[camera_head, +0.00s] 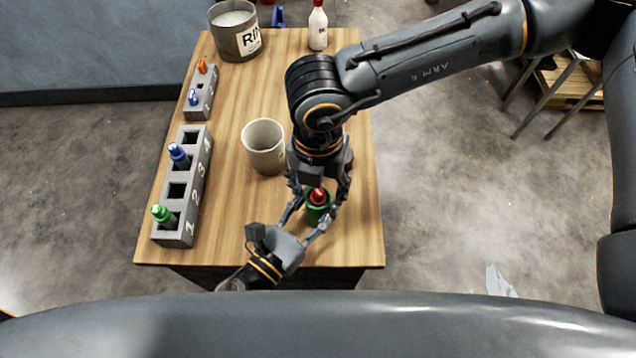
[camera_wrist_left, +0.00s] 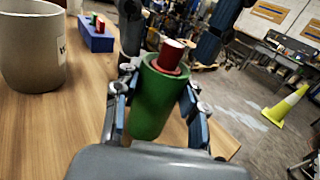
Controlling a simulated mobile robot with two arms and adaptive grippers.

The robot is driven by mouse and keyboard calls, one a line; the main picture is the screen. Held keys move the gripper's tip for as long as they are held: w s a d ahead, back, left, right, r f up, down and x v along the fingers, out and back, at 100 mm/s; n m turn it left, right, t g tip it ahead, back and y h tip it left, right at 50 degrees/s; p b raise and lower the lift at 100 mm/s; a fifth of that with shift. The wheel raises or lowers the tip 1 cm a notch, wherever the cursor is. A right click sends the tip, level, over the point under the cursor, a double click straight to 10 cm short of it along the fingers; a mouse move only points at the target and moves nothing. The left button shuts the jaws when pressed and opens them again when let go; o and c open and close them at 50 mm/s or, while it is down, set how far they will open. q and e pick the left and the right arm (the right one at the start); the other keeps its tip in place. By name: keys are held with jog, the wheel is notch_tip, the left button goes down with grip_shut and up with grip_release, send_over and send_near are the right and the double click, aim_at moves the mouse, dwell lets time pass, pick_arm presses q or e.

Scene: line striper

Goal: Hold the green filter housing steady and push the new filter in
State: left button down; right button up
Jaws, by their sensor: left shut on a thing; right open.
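The green filter housing (camera_head: 316,214) stands near the front right of the wooden table. It also shows upright in the left wrist view (camera_wrist_left: 152,108). My left gripper (camera_head: 313,211) reaches in from the front and is shut on the housing, one finger on each side. The red filter (camera_head: 318,195) sits in the housing's mouth, and its upper part sticks out above the rim, slightly tilted in the left wrist view (camera_wrist_left: 172,54). My right gripper (camera_head: 320,187) is open directly above, its fingers either side of the red filter. Whether they touch it is unclear.
A beige cup (camera_head: 264,148) stands left of my right gripper. A numbered grey rack (camera_head: 187,205) holds green and blue pieces. Behind are a small grey block (camera_head: 203,100), a bucket (camera_head: 232,40) and a white bottle (camera_head: 318,30). A blue block (camera_wrist_left: 96,42) stands beyond the cup.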

jog(key=shift+r, duration=0.15)
jog(key=shift+r, duration=3.4)
pick_arm(q)
jog(key=c, duration=0.7)
grip_release()
